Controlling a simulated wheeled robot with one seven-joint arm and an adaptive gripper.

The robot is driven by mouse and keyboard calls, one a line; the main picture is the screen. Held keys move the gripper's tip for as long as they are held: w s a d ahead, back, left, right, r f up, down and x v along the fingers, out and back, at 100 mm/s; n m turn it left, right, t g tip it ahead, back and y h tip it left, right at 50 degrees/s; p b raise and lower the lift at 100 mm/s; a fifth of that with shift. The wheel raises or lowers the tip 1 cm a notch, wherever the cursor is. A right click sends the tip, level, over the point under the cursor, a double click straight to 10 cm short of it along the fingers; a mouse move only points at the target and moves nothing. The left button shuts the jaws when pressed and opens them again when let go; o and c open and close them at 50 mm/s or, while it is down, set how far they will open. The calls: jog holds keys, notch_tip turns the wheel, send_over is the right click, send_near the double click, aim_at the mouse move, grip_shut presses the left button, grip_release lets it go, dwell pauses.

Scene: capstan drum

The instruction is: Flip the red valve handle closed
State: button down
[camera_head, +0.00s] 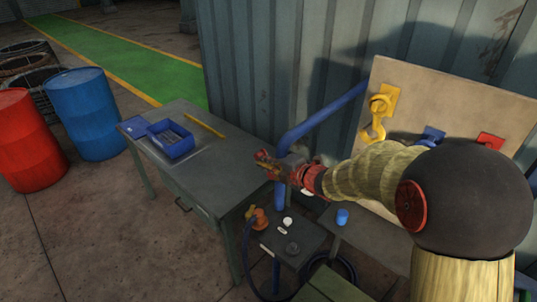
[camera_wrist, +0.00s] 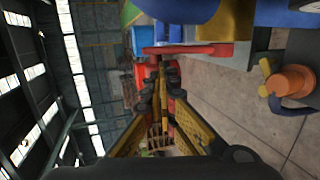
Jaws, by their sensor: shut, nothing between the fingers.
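In the wrist view, a straight red bar (camera_wrist: 185,50), which looks like the valve handle, lies across the picture just beyond my fingertips. My gripper (camera_wrist: 158,72) is shut and empty, its yellow fingers meeting below the bar. I cannot tell whether they touch it. In the head view my gripper (camera_head: 264,160) reaches left beside the blue pipe (camera_head: 318,112), above the table's right edge. A grey fitting (camera_head: 291,164) shows on the pipe behind the gripper. The handle is not clearly distinguishable there from the reddish gripper parts.
A metal table (camera_head: 190,170) holds a blue bin (camera_head: 171,139) and a yellow bar (camera_head: 205,125). An orange fitting (camera_head: 258,219) stands beside a low dark stand (camera_head: 292,246). A board with hooks (camera_head: 430,95) is at the right. Red (camera_head: 30,143) and blue (camera_head: 84,112) drums stand left.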

aim_at(256, 158)
jog(key=w+a+g+h+p, duration=0.1)
jog(key=p, duration=0.3)
jog(key=a+g+h+p, duration=0.1)
jog(key=p, duration=0.4)
jog(key=w+a+g+h+p, duration=0.1)
jog(key=g+p, duration=0.1)
jog(key=p, duration=0.3)
jog(key=shift+w+f+h, duration=0.25)
jog(key=shift+w+h, duration=0.05)
jog(key=shift+w, duration=0.05)
jog(key=shift+a+p+x, duration=0.2)
jog(key=shift+p+x, duration=0.65)
jog(key=shift+x, duration=2.05)
jog(key=shift+s+f, duration=0.1)
jog(key=shift+s, duration=0.05)
jog(key=v, duration=1.2)
